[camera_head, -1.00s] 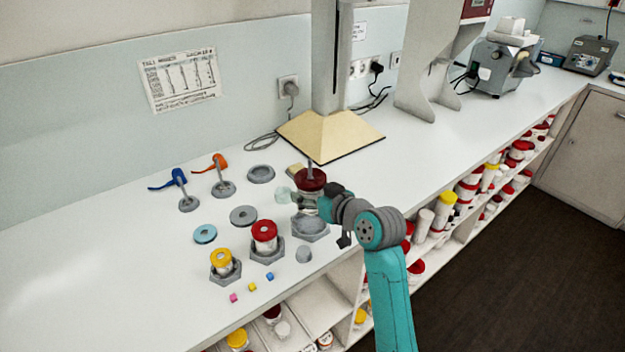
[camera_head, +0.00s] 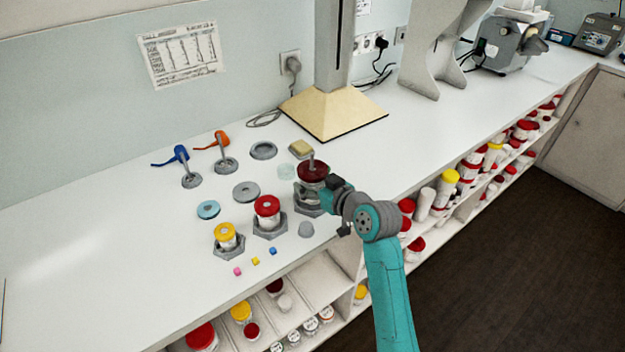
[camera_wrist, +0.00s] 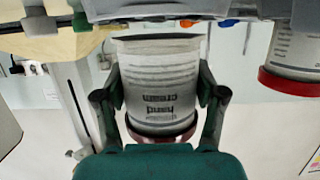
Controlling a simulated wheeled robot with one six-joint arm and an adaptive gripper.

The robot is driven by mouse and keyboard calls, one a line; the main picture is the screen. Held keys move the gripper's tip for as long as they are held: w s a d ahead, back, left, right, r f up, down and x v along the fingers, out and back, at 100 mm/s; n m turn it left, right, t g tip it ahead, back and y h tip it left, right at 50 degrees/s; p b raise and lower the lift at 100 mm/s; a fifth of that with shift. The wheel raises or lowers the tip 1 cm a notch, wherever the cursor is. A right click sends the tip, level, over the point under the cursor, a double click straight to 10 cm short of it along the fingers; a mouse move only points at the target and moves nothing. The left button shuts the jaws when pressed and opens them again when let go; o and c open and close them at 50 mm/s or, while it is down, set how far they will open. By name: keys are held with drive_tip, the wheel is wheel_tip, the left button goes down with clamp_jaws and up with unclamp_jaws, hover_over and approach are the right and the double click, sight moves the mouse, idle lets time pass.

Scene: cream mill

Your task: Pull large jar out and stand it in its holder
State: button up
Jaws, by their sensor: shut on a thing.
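The large jar has a dark red lid (camera_head: 312,172) with a short grey peg on top. It stands upright over the large grey hexagonal holder (camera_head: 303,207) on the bench. My gripper (camera_head: 336,196) comes from the right and is shut on the jar's side. In the wrist view the picture is inverted: the pale, labelled jar body (camera_wrist: 160,85) sits between my two fingers, with its lid at the bottom. Its base is at a grey edge at the top. I cannot tell whether it is fully seated.
A red-lidded jar (camera_head: 267,207) and a yellow-lidded jar (camera_head: 226,232) stand in smaller holders to the left. Grey discs, a blue ring (camera_head: 208,210) and small coloured cubes lie nearby. A beige column base (camera_head: 335,113) stands behind. The bench is clear at far left.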

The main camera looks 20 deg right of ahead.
drive_tip(key=shift+f, duration=0.3)
idle(0.5)
drive_tip(key=o, duration=1.4)
drive_tip(key=shift+f, duration=0.1)
drive_tip(key=shift+c, duration=0.2)
drive_tip(key=shift+r+v, duration=0.2)
drive_tip(key=shift+v, duration=1.2)
drive_tip(key=shift+r+v, duration=0.15)
drive_tip(key=shift+v, duration=1.25)
drive_tip(key=shift+r+v, duration=0.2)
drive_tip(key=shift+v, duration=1.2)
drive_tip(key=shift+w, duration=0.15)
